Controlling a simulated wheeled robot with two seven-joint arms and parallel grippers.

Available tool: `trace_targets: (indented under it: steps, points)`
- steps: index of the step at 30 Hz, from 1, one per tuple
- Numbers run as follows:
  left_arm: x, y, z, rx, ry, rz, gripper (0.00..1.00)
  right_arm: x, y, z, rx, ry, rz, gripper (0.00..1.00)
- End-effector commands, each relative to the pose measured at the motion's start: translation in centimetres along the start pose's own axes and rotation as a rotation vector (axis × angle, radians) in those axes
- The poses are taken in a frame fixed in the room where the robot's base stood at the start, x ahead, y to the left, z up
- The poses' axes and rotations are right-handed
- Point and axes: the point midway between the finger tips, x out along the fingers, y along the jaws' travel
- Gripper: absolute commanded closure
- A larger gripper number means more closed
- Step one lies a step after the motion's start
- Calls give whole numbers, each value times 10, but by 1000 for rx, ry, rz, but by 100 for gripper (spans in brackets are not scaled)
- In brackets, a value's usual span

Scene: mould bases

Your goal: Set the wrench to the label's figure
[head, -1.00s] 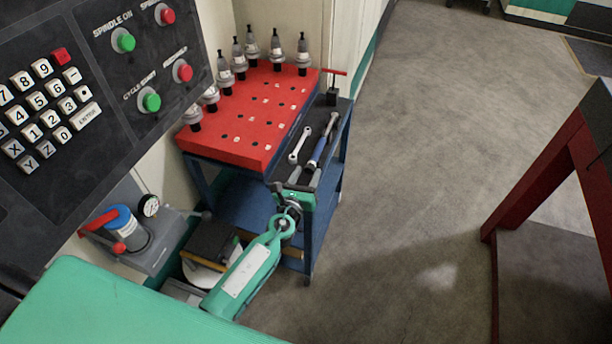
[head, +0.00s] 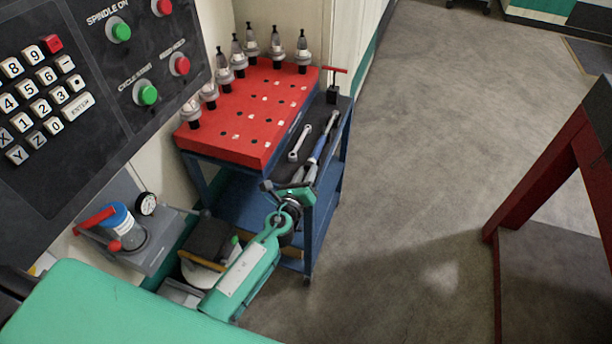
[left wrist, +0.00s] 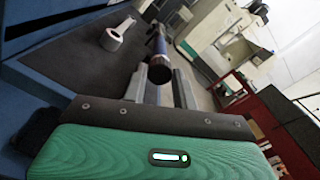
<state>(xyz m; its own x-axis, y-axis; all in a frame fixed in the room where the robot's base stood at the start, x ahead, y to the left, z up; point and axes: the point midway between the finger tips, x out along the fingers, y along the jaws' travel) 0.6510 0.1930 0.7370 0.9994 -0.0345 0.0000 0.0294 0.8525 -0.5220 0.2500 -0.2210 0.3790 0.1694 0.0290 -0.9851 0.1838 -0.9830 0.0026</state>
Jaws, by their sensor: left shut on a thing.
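The torque wrench with a blue grip (head: 319,148) lies along the dark side shelf of the cart in the head view, its head at the far end. My left gripper (head: 309,174) is shut on the near end of its handle. In the left wrist view the wrench's dark round end (left wrist: 160,74) shows between the two fingers of the gripper (left wrist: 162,92). I cannot read any scale on the wrench, and I see no label with a readable figure. My right gripper is out of view.
A second, plain wrench (head: 300,143) lies left of the torque wrench. The cart's red top (head: 262,105) has holes and several tool holders. A red T-handle tool (head: 333,85) stands at the shelf's far end.

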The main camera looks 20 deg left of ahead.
Motion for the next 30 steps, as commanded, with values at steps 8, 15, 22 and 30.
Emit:
trace_targets:
  steps: [8,15,22,30]
  points:
    - [0,1,-1,-130,0,0,95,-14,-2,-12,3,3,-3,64]
    - [0,0,0,-170,0,0,95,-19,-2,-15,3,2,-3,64]
    - [0,0,0,-172,0,1,95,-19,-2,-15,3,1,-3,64]
    - [0,0,0,-171,0,1,50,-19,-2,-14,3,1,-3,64]
